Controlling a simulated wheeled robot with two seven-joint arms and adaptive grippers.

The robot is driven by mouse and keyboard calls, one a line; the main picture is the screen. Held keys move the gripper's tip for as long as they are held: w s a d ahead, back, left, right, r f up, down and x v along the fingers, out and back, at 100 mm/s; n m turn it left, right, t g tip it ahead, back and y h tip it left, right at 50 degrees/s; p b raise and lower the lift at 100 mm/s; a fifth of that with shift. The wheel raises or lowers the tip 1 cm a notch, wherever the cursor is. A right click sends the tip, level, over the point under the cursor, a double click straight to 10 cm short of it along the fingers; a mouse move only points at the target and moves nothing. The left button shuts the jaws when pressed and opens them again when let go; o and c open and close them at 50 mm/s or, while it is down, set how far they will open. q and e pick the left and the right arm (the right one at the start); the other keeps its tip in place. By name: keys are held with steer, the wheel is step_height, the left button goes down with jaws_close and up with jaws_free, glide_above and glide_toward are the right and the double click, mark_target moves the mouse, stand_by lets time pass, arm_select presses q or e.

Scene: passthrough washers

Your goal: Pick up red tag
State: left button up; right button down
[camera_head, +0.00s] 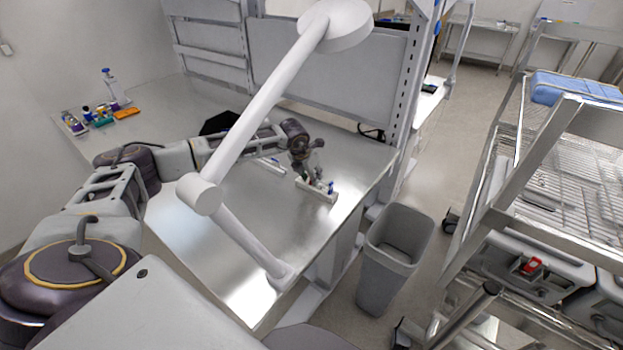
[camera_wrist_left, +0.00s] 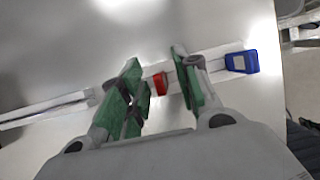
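The red tag (camera_wrist_left: 160,84) stands in a slim white holder (camera_wrist_left: 215,59) on the metal table. In the left wrist view it shows between the two green-padded fingers of my left gripper (camera_wrist_left: 158,68). The fingers are apart, with a gap visible on both sides of the tag; how far they are above it is hard to tell. A blue tag (camera_wrist_left: 242,62) sits at the right end of the same holder. In the head view my left gripper (camera_head: 312,165) is over the holder (camera_head: 318,194), and the red tag is too small to make out. My right gripper is not in view.
A second white strip (camera_wrist_left: 45,108) lies left of the holder. Small bottles and an orange item (camera_head: 127,112) stand at the table's far left. A grey bin (camera_head: 393,255) stands beyond the table's right edge, and a wire-shelf cart (camera_head: 570,130) is at the right.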

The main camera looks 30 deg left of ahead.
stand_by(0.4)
arm_select(q)
jaws_close()
steer(key=shift+r, duration=0.1)
steer(key=shift+r+b, duration=1)
steer(key=shift+r, duration=3.9)
steer(key=shift+s+f, duration=0.1)
